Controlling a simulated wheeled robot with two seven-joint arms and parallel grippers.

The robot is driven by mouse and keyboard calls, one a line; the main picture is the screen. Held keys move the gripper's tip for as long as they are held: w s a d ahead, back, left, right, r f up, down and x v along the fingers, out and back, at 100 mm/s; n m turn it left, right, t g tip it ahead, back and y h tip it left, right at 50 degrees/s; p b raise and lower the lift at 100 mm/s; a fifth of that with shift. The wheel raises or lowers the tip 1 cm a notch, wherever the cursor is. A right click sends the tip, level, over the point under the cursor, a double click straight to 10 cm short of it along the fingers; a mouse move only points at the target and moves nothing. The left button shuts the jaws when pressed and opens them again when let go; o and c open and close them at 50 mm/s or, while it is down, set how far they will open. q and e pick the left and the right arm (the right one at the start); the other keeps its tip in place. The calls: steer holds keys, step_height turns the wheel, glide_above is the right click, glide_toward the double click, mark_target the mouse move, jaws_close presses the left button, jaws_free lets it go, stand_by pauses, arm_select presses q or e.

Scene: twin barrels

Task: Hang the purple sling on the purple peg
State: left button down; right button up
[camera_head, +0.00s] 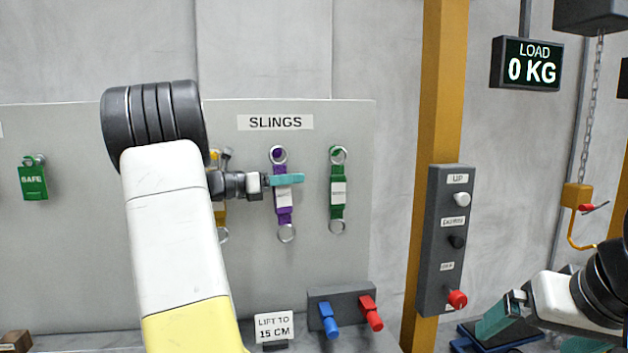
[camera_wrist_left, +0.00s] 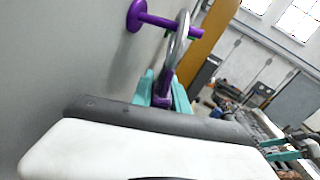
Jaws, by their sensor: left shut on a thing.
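The purple sling (camera_head: 284,213) hangs upright in front of the board, a metal ring at each end and a white label in the middle. My left gripper (camera_head: 285,180) is shut on its strap just below the upper ring (camera_wrist_left: 180,40). The purple peg (camera_wrist_left: 158,20) sticks out from the board. In the left wrist view the upper ring is at the peg's outer end, and the peg appears to pass through it, though the exact depth is hard to tell. My right gripper (camera_head: 540,329) is at the lower right, open and empty.
A green sling (camera_head: 337,190) hangs right of the purple one. A yellow sling (camera_head: 221,212) is partly hidden behind my left arm. A yellow post (camera_head: 440,80) with a button box (camera_head: 446,240) stands to the right. A hook (camera_head: 577,235) hangs from a chain.

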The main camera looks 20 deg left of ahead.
arm_select(q)
steer(key=c, duration=1.2)
jaws_free()
